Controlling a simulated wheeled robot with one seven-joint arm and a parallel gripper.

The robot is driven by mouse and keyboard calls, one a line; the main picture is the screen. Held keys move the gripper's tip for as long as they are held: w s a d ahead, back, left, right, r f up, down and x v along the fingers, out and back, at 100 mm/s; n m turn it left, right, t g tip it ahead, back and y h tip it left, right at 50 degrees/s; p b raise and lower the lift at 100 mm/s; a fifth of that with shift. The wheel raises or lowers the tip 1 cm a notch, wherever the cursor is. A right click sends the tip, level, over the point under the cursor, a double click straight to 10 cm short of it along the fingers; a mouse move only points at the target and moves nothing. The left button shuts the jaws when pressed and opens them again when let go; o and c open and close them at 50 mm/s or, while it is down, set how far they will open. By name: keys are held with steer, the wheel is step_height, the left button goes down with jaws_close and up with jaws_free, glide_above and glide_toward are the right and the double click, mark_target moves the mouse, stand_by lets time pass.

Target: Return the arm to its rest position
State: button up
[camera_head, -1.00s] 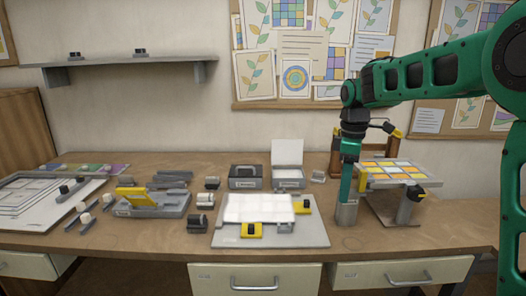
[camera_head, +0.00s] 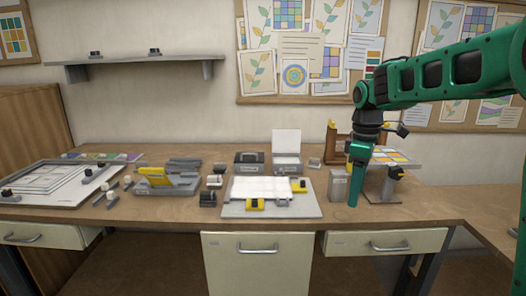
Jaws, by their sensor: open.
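My gripper (camera_head: 355,196) is at the end of my green arm, which reaches in from the right edge. It points down at the right part of the workbench (camera_head: 170,223), in front of a small stand with yellow and orange glass tiles (camera_head: 392,156). A grey block-like container (camera_head: 337,185) stands just left of the fingers. From this side the fingers overlap, so the gap between them is hidden. No object shows in the gripper.
A grey board with a white panel (camera_head: 262,188) and yellow clamps lies left of my gripper. A wooden frame piece (camera_head: 333,143) stands behind it. Tools and holders fill the bench's left half. A shelf (camera_head: 140,70) hangs at the upper left. The front bench strip is clear.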

steer(key=s+d+f+m, duration=0.2)
steer(key=s+d+m, duration=0.3)
steer(key=s, duration=0.6)
steer(key=s+d+f+m, duration=0.3)
steer(key=s+d+m, duration=0.2)
steer(key=s, duration=0.7)
steer(key=s+d+f+m, duration=0.3)
steer(key=s+d+m, duration=0.2)
steer(key=s+m, duration=0.3)
steer(key=s, duration=0.3)
steer(key=shift+s+d+f, duration=0.15)
steer(key=shift+s+d, duration=0.2)
steer(key=shift+s, duration=0.05)
